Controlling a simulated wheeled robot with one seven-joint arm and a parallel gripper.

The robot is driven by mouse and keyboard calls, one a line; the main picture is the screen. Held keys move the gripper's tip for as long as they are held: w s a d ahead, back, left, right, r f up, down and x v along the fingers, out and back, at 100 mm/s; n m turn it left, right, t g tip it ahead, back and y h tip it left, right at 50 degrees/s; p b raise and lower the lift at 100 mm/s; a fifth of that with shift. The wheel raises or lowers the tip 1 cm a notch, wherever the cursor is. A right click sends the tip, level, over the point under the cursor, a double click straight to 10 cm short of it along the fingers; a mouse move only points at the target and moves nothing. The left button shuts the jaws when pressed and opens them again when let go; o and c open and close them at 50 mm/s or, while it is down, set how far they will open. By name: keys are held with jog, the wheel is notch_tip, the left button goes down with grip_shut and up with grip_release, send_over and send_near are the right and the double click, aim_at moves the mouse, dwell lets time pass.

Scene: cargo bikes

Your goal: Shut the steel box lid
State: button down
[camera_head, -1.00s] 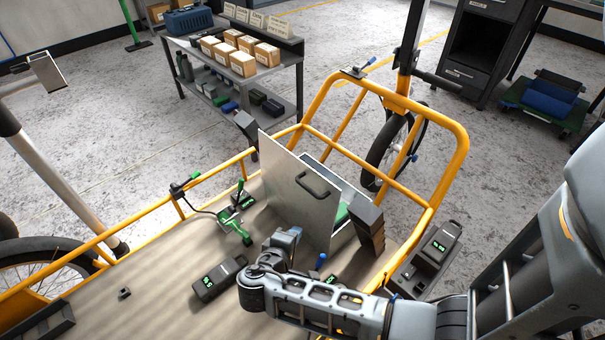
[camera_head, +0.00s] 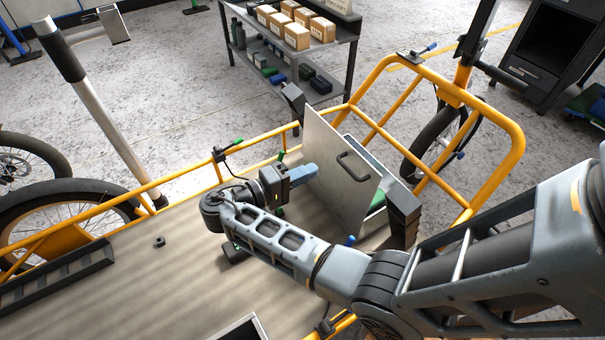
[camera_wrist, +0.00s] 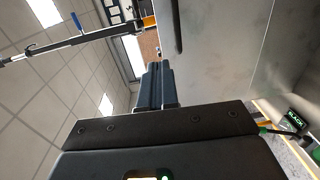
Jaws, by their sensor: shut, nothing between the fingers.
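The steel box lid (camera_head: 330,140) stands up, open and slightly tilted, with a dark handle (camera_head: 355,166) on its facing side. The steel box (camera_head: 376,222) is behind and below it, mostly hidden by the lid, with something green inside. My gripper (camera_head: 312,170) is shut and empty, its blue fingers pointing at the lid's left part; I cannot tell whether they touch it. In the wrist view the closed fingers (camera_wrist: 155,85) point along the grey lid (camera_wrist: 225,50), which fills the right side.
The box stands on a cargo bed (camera_head: 150,275) with a yellow rail (camera_head: 505,110) around it. A dark block stack (camera_head: 404,212) stands right of the lid. A shelf cart (camera_head: 300,55) with cartons is behind. The left part of the bed is mostly clear.

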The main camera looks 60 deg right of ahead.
aim_at(355, 151)
jog(key=x, duration=1.1)
jog(key=shift+d, duration=0.3)
jog(key=s+d+f+t+y+p, duration=0.25)
jog(key=s+d+y+p, duration=0.35)
jog(key=d+p, duration=0.4)
jog(key=s+d+f+t+y+b, duration=0.3)
jog(key=d+f+y+b, duration=0.3)
jog(key=d+f, duration=0.3)
jog(key=shift+s+d+f+t+y, duration=0.3)
jog(key=shift+d+f+t+y, duration=0.15)
jog(key=shift+f, duration=1.35)
